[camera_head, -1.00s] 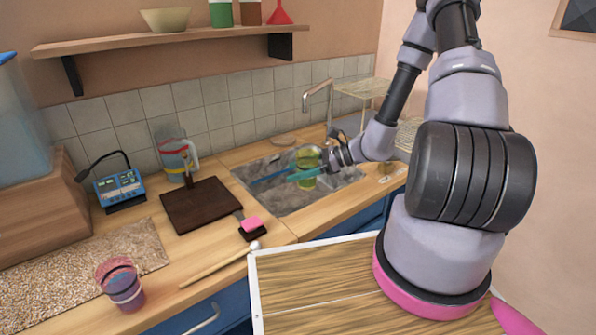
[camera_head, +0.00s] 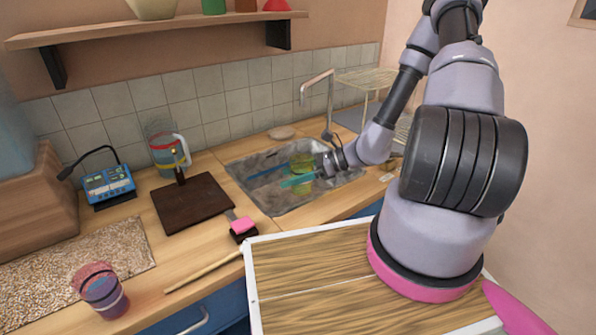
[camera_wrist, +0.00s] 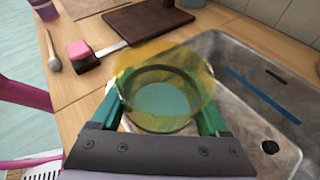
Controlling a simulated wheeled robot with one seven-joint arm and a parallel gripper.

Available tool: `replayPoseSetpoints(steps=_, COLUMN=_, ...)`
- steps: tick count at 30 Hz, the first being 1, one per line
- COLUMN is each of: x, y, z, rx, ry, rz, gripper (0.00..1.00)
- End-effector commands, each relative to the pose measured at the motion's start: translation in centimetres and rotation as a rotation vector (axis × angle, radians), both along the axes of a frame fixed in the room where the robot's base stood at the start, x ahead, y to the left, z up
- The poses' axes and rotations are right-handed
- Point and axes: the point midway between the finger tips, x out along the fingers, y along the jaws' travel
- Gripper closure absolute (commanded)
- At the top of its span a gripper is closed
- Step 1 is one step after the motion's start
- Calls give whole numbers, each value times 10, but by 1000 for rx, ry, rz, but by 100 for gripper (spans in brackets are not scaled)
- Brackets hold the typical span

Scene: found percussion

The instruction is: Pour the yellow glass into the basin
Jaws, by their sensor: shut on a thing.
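The yellow glass (camera_wrist: 187,72) is see-through and is held between the green fingers of my gripper (camera_wrist: 168,115) in the wrist view. Its open rim faces the wrist camera, and a blue-green round area shows inside it. In the head view the glass (camera_head: 302,163) is above the basin (camera_head: 290,205), with my gripper (camera_head: 300,178) shut on it from the right. The basin is a grey metal sink set in the wooden counter; it also shows in the wrist view (camera_wrist: 240,60) with a drain hole. I cannot tell the glass's exact tilt or whether liquid remains inside.
A faucet (camera_head: 331,98) rises behind the basin. Left of it are a dark board (camera_head: 190,205), a pink-topped block (camera_head: 243,226), a jug (camera_head: 163,150), a blue device (camera_head: 109,186) and a purple cup (camera_head: 102,292). A blue stick (camera_wrist: 262,93) lies in the basin.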

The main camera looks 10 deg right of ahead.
Motion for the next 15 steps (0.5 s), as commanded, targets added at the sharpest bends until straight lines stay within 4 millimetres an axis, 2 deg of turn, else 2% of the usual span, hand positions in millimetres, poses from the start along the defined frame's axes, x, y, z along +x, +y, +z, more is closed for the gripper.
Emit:
replayPoseSetpoints(steps=5, x=5, y=0, z=-4, rx=14, ry=85, rz=1, gripper=100)
replayPoseSetpoints(steps=15, x=15, y=-2, z=4, rx=39, ry=253, rz=2, gripper=100)
